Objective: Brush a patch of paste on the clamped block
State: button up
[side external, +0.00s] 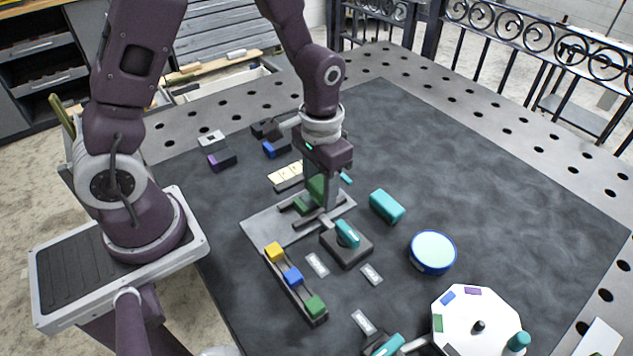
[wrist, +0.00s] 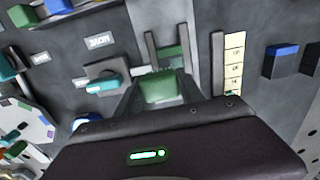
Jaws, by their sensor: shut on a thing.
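My gripper (side external: 322,200) points down over a light grey plate (side external: 268,232). It is shut on a green block (side external: 316,187), which also shows between the fingers in the wrist view (wrist: 160,88). On the plate is a dark fixture with upright bars (wrist: 150,48) and a green piece (wrist: 169,52) between them. The held block is close to this fixture; I cannot tell if they touch. A teal-handled piece (side external: 347,235) sits on a dark base beside the plate. A round blue tub with a pale teal top (side external: 433,250) stands to the right. I see no clear paste patch on the green block.
A rack holds yellow (side external: 274,252), blue (side external: 293,276) and green (side external: 316,306) blocks. A teal block (side external: 387,206) lies right of my gripper. A white octagonal disc (side external: 478,325) with coloured patches is at front right. A cream labelled strip (side external: 286,175) lies behind. The mat's far right is clear.

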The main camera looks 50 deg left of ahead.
jog(key=shift+a, duration=2.4)
jog(key=shift+a+r, duration=0.1)
jog(key=shift+a, duration=0.15)
jog(key=shift+c, duration=0.6)
jog(key=shift+r, duration=0.35)
jog(key=shift+c, duration=0.7)
notch_tip(320, 180, up, 6)
jog(key=shift+f, duration=0.2)
